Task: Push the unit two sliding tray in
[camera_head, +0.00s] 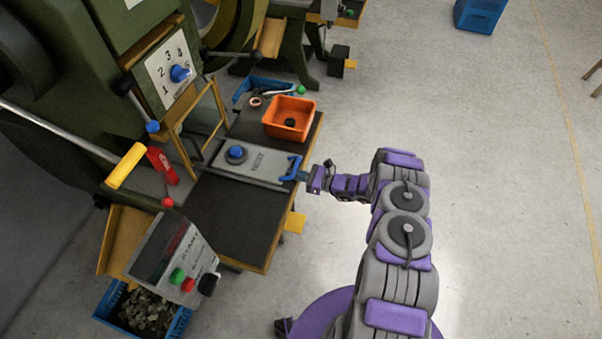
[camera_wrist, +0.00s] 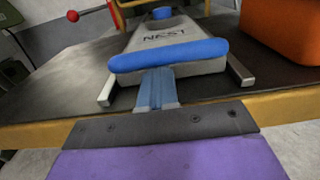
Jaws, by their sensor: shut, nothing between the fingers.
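The sliding tray (camera_head: 250,161) is a grey plate with a blue knob and a blue handle (camera_head: 291,168) at its outer end. It lies on the dark work table of the green press. In the wrist view the tray (camera_wrist: 165,38) is marked NEST and sits between two short metal rails; its blue handle bar (camera_wrist: 168,58) faces me. My gripper (camera_head: 301,176) is shut and empty, its blue fingers (camera_wrist: 156,82) pointing at the middle of the handle. The fingertips meet the handle in the picture; I cannot tell whether they press on it. No unit number is readable.
An orange bin (camera_head: 289,117) stands on the table (camera_head: 226,213) beside the tray. A control box (camera_head: 175,258) with coloured buttons and a red lever (camera_head: 162,165) are at the left. The green press (camera_head: 95,65) rises behind. Open floor (camera_head: 470,150) lies to the right.

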